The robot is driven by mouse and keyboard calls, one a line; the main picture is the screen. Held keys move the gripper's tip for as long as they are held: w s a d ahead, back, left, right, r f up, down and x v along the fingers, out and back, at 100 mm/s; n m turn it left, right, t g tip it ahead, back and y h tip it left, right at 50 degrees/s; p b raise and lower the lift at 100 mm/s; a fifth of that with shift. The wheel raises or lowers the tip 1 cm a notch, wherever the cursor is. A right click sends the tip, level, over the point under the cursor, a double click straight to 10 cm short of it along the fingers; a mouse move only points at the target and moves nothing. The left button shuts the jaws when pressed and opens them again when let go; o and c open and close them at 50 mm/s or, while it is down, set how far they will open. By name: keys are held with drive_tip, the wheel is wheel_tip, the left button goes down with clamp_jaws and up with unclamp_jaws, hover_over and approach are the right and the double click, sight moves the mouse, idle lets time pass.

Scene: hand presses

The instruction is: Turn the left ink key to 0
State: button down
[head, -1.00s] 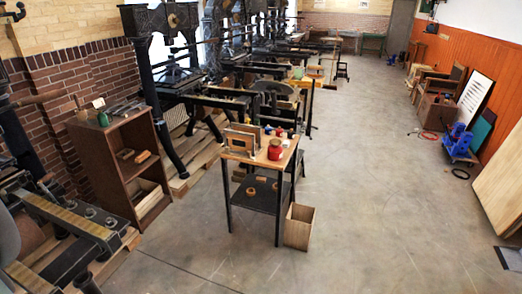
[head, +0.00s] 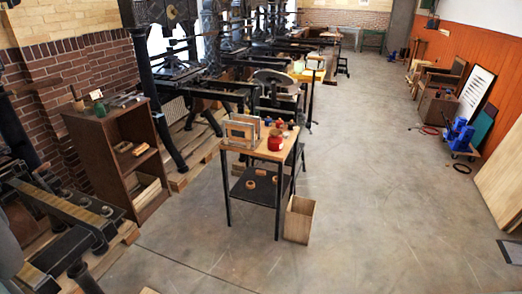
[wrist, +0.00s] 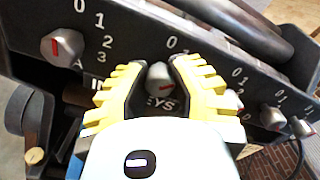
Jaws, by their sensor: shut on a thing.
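In the wrist view, my gripper (wrist: 158,82) has yellow ribbed fingers closed around the sides of a grey ink key (wrist: 159,75). A red mark shows on its face. Another key (wrist: 63,45) with a red mark and the numerals 0 to 3 sits farther left on the dark panel (wrist: 135,42). My gripper is not visible in the head view.
More keys (wrist: 272,117) sit to the right, one partly behind the right finger. A dark roller (wrist: 235,20) runs above the panel. In the head view, a small table (head: 262,149) with a red jar (head: 275,140) stands mid-room, with open floor (head: 370,200) to its right.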

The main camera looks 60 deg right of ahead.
drive_tip(key=n+b, duration=0.4)
drive_tip(key=b, duration=0.1)
drive_tip(key=shift+w+f+n+b, duration=0.1)
drive_tip(key=shift+f+n+b, duration=0.2)
drive_tip(key=shift+f+b, duration=0.1)
drive_tip(key=n+b, duration=0.3)
drive_tip(key=b, duration=0.1)
drive_tip(key=shift+r+n+b, duration=0.2)
drive_tip(key=shift+n+b, duration=0.6)
drive_tip(key=shift+b, duration=0.4)
drive_tip(key=shift+r, duration=0.1)
drive_tip(key=c, duration=0.8)
unclamp_jaws()
drive_tip(key=shift+r, duration=0.1)
drive_tip(key=shift+o, duration=0.2)
drive_tip(key=v, duration=1.2)
